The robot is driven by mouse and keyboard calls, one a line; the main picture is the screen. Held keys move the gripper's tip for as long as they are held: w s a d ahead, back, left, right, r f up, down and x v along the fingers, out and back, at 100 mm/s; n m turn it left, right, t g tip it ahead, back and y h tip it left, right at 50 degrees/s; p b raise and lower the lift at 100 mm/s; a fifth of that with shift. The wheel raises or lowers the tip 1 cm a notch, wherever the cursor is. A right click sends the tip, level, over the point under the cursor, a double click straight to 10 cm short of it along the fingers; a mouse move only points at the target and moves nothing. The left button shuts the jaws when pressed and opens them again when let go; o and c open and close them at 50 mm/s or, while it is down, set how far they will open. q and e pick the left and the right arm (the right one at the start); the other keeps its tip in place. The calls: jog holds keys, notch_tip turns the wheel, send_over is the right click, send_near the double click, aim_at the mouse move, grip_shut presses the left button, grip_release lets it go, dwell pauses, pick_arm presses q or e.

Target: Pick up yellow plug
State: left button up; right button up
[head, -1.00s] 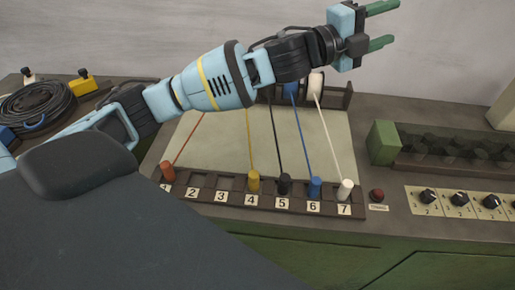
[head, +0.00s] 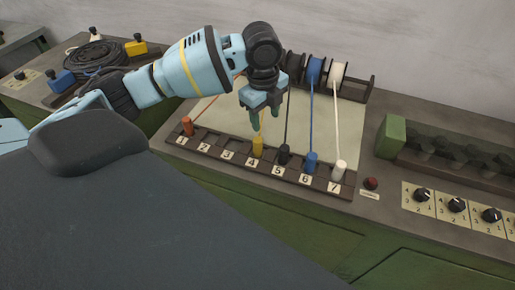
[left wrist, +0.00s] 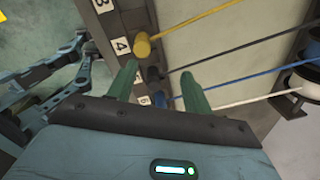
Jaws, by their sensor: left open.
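The yellow plug (head: 258,146) stands upright in slot 4 of the dark numbered rack (head: 220,146). In the left wrist view the yellow plug (left wrist: 142,45) has a yellow cord running off to the upper right. My left gripper (head: 264,122) is open, with green fingers pointing down, just above and behind the yellow plug. In the left wrist view the open left gripper (left wrist: 160,80) has its fingers apart, the plug beyond the tips and nothing between them.
Close by in the rack stand an orange plug (head: 187,125), a black plug (head: 284,154), a blue plug (head: 310,163) and a white plug (head: 339,170). Their cords run back to spools (head: 314,70). A red button (head: 371,184) and dials (head: 422,195) lie right.

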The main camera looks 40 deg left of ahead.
aim_at(258, 139)
pick_arm(q)
jog(key=shift+s+a+f+g, duration=0.15)
jog(key=shift+s+g, duration=0.1)
jog(key=shift+s, duration=0.3)
jog(key=shift+s+a+r+g, duration=0.15)
jog(key=shift+s+g, duration=0.1)
jog(key=shift+s, duration=0.3)
jog(key=shift+a+f, duration=0.1)
jog(key=shift+f, duration=3.9)
jog(key=c, duration=1.1)
